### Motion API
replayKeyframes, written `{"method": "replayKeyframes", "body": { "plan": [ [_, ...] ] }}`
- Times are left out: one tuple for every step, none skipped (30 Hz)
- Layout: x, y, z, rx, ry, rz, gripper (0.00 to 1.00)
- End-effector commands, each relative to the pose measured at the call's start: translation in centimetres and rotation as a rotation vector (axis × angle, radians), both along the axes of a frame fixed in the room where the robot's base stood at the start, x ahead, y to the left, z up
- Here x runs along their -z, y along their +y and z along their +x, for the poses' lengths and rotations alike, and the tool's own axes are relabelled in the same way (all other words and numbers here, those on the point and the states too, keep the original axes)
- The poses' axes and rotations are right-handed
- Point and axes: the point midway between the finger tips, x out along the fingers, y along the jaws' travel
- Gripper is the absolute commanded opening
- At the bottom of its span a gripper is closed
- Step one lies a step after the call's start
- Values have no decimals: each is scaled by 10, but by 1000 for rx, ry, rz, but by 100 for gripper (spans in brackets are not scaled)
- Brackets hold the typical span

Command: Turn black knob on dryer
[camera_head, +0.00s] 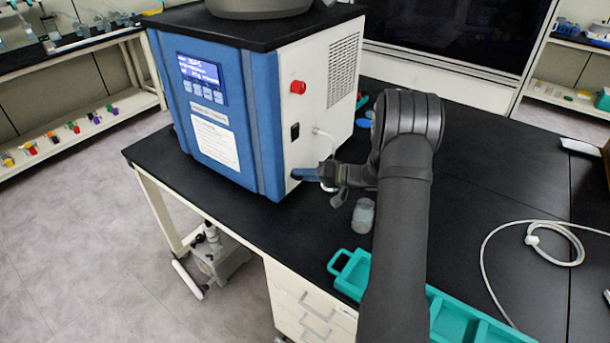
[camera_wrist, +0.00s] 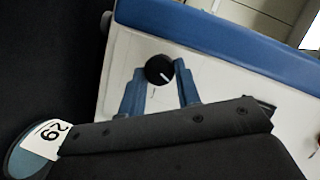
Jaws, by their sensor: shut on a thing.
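The dryer (camera_head: 215,130) is a blue and white box with a lit display, standing on the black bench. The black knob (camera_wrist: 159,71) is round with a white pointer line, on the white side panel in the wrist view. It is hidden in the head view. My gripper (camera_wrist: 160,68) has its two blue fingers on either side of the knob and is shut on it. In the head view my gripper (camera_head: 305,174) reaches the lower front part of the dryer's white side.
A red button (camera_head: 298,87) and a black switch (camera_head: 294,131) sit above my gripper. A teal tray (camera_head: 350,275) lies nearer, with a white cable (camera_head: 490,250) on the right.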

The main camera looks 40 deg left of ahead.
Motion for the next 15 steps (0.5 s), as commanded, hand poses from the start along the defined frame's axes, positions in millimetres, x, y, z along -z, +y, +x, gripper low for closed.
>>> {"method": "replayKeyframes", "body": {
  "plan": [
    [0, 0, 0, 0, 12, 0, 8],
    [1, 0, 0, 1, 24, 0, 8],
    [1, 0, 1, 1, 48, 0, 8],
    [1, 0, 1, 1, 73, 1, 8],
    [1, 0, 1, 1, 101, 1, 8],
    [2, 0, 1, 1, 143, 0, 8],
    [3, 0, 1, 0, 176, 1, 8],
    [3, 0, 2, 2, 209, 1, 8],
    [3, 0, 2, 2, 250, 1, 8],
    [3, 0, 2, 1, 279, 1, 8],
    [4, 0, 2, 1, 307, 0, 8],
    [4, 0, 2, 1, 339, 1, 8],
    [4, 0, 2, 1, 360, 1, 8],
    [4, 0, 2, 1, 377, 0, 8],
    [4, 0, 2, 2, 394, 1, 8]
  ]
}}
